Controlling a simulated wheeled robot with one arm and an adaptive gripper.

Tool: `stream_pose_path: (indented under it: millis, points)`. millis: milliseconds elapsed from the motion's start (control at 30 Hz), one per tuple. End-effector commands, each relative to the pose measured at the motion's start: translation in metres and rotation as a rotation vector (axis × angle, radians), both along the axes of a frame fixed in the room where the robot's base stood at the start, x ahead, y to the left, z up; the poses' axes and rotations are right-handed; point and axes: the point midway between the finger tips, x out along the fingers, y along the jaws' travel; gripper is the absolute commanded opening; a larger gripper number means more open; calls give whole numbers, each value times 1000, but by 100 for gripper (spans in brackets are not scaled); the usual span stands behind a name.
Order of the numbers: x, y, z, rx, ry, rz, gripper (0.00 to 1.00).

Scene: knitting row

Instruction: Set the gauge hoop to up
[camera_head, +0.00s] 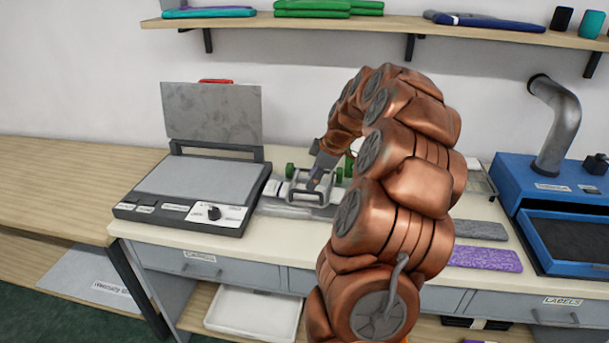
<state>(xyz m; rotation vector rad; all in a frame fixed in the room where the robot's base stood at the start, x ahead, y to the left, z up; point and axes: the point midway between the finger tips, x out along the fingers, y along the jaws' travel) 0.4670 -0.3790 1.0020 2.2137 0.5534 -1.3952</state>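A small white and grey device with green knobs (289,171) stands on the worktable, partly hidden behind my arm. A grey, hoop-like frame (299,198) rises a little over its body. This looks like the gauge hoop, but its exact tilt is too small to tell. My copper arm arches over from the right, and my gripper (318,178) points down at the device, at or very near the hoop. Whether it touches the hoop cannot be told. The fingertips are small and blend with the device, so their opening is unclear.
Left of the device stands a grey press with its lid raised (213,113) and a knob on its front panel. Right are grey and purple slabs (485,258) and a blue unit with a pipe (556,130). A shelf (390,30) runs above. Drawers line the table front.

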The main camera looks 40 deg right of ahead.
Motion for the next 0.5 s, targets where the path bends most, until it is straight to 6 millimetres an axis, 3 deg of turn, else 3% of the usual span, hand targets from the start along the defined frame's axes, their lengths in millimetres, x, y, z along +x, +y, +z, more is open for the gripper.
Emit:
stream_pose_path:
  millis: [267, 500]
  points:
    - [-14, -4, 29, -1, -1, -1, 39]
    - [-8, 27, 37, 24, 21, 2, 39]
